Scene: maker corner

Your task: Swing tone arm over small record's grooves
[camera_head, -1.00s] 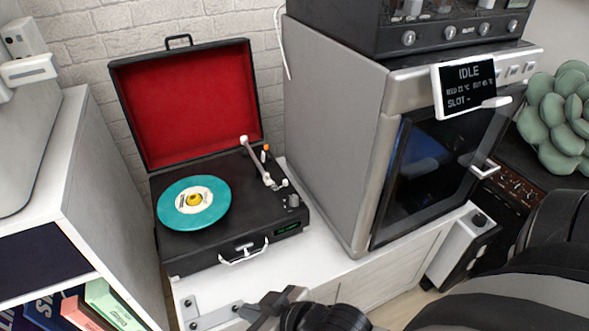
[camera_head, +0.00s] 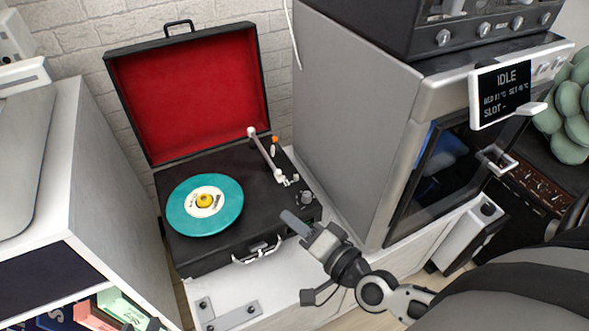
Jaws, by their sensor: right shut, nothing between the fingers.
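The open suitcase record player (camera_head: 262,222) stands on the white cabinet, its red-lined lid (camera_head: 190,95) raised. A small teal record (camera_head: 230,217) with a cream label and yellow centre lies on it. The pale tone arm (camera_head: 264,153) is to the right of the record, clear of its grooves. My right gripper (camera_head: 292,221) is shut and empty near the player's front right corner, its fingers pointing up and left, apart from the tone arm. A dark tip at the bottom left edge (camera_head: 152,325) looks like part of my left gripper; its jaws are hidden.
A grey oven-like machine (camera_head: 350,110) with an "IDLE" display (camera_head: 503,93) stands close on the right. A white shelf unit (camera_head: 105,190) stands on the left. A metal plate (camera_head: 228,316) lies on the cabinet in front of the player.

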